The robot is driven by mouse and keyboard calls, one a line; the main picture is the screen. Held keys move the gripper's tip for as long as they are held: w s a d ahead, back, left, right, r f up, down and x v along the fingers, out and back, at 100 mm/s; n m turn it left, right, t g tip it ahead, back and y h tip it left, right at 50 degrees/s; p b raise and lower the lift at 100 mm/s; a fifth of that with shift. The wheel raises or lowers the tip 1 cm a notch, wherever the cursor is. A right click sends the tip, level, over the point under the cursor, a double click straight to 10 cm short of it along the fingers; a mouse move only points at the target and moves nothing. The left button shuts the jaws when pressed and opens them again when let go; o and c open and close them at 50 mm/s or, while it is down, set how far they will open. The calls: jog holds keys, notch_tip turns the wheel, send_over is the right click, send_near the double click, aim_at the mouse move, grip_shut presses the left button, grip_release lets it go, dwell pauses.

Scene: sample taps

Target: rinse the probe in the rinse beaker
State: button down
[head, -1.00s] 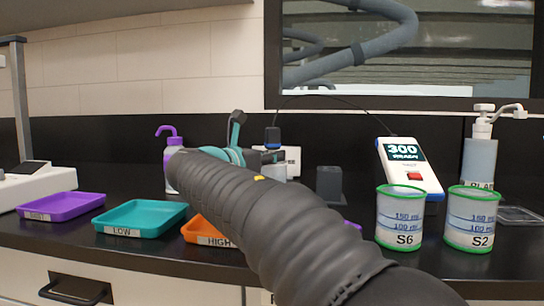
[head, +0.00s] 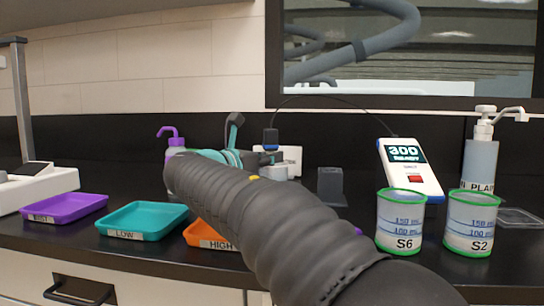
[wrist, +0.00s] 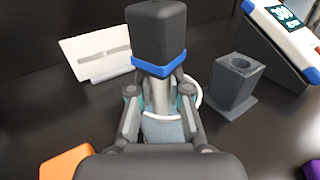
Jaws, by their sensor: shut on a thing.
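The probe, a dark block with a blue band and a pale shaft, is upright in my gripper in the wrist view (wrist: 158,38). The head view shows its dark top (head: 271,138), with a thin cable rising from it. My gripper (wrist: 160,92) is shut on the probe's shaft just below the blue band. A clear beaker with a pale rim, apparently the rinse beaker (wrist: 165,132), is under the gripper. In the head view the beaker (head: 276,173) is partly hidden by my arm. The probe's tip is hidden, so I cannot tell how deep it reaches.
A grey holder (wrist: 236,82) stands to the right, near the meter (head: 411,168) reading 300. Beakers S6 (head: 401,222) and S2 (head: 470,222) stand at right. Purple (head: 64,208), teal (head: 141,220) and orange (head: 205,236) trays are at left.

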aim_at(267, 137)
jog(key=shift+s+d, duration=0.3)
jog(key=shift+s, duration=0.15)
jog(key=shift+w+p, duration=0.35)
jog(key=shift+p, duration=0.15)
dwell(0.6)
notch_tip(267, 137, up, 3)
jog(key=p, duration=0.2)
jog(key=shift+f+p, duration=0.15)
jog(key=shift+p, duration=0.25)
jog(key=shift+r+p, duration=0.5)
jog(key=shift+r, duration=2.9)
jog(key=shift+r, duration=1.5)
